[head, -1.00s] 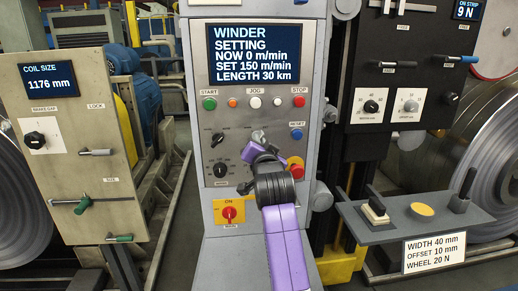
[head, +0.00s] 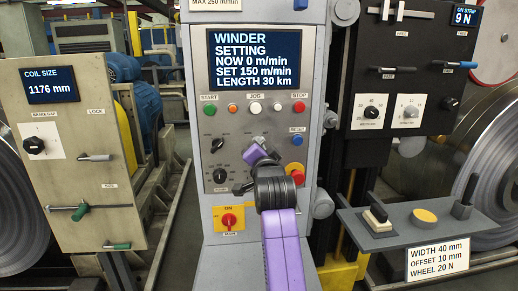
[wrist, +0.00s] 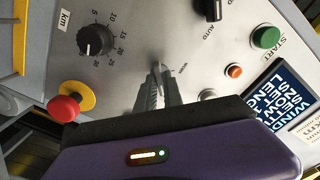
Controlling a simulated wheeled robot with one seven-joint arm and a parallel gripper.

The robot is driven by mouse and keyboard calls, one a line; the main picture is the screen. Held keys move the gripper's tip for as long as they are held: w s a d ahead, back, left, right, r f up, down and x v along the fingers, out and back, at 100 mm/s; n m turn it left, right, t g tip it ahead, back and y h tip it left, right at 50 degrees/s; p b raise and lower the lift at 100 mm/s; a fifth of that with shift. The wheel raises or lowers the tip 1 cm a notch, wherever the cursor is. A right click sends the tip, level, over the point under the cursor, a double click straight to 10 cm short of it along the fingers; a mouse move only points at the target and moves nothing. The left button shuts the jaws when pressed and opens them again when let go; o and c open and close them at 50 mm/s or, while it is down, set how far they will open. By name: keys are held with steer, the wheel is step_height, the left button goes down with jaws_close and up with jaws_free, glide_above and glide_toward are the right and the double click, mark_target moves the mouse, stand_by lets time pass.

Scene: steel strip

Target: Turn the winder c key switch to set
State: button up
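The winder panel (head: 205,75) stands upright in the head view, its screen (head: 254,57) reading WINDER SETTING, NOW 0 m/min, SET 150 m/min, LENGTH 30 km. The key switch lies below the row of buttons, mostly covered by my gripper (head: 258,141), so its position cannot be read. In the wrist view the two grey fingers of my gripper (wrist: 158,68) are close together, tips at the panel where the key switch sits. They look shut on the key, which barely shows between them.
A km dial (wrist: 95,40), a red mushroom button (wrist: 64,108) and a manual/auto selector (wrist: 210,8) are close by. The red and yellow main switch (head: 229,219) sits lower. A shelf (head: 375,240) juts out at right, and the coil size panel (head: 85,215) stands at left.

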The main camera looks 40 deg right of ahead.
steer(key=o, duration=0.4)
steer(key=v, duration=0.7)
steer(key=shift+s+a, duration=0.25)
steer(key=shift+s, duration=0.1)
